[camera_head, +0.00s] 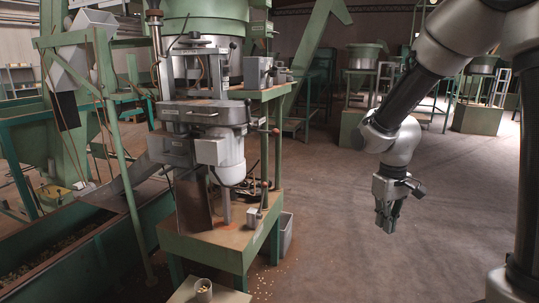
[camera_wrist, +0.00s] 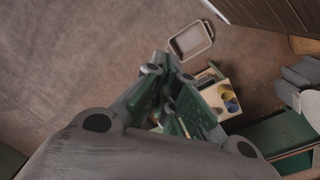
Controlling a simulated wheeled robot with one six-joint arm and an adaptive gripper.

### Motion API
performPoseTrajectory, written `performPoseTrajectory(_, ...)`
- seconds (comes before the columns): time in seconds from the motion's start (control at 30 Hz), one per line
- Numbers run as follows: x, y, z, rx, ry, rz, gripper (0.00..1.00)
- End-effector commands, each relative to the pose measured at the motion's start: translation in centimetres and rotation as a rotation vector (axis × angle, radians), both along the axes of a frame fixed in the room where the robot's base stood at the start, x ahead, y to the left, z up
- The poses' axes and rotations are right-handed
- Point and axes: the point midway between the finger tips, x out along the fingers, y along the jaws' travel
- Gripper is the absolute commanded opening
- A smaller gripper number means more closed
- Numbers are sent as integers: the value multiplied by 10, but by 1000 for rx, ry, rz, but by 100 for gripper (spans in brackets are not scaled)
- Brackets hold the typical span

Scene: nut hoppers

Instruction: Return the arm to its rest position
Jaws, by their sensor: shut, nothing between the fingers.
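My gripper (camera_head: 388,222) hangs from my raised arm at the right of the head view, pointing down. It is apart from the machines, with open floor behind and below it in that view. Its fingers are together and I see nothing held between them. In the wrist view my gripper (camera_wrist: 170,90) fills the lower middle, its fingers seen from close up.
A green and grey machine (camera_head: 213,120) on a green table (camera_head: 215,245) stands left of my gripper. A small cup (camera_head: 203,290) is at the bottom. The wrist view shows a grey bin (camera_wrist: 191,40) on the floor.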

Motion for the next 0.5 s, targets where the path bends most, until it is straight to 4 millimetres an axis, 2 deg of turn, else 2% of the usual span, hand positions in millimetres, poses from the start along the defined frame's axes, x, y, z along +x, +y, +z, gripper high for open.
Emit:
performPoseTrajectory(0.03, -24, -8, 21, 6, 0, -49, 0)
performPoseTrajectory(0.1, -57, -18, 44, 14, 7, -112, 0)
performPoseTrajectory(0.3, -137, -36, 93, 58, -53, -228, 0)
performPoseTrajectory(0.4, -160, -42, 111, 85, -145, -258, 0)
performPoseTrajectory(0.5, -172, -48, 127, 103, -243, -280, 0)
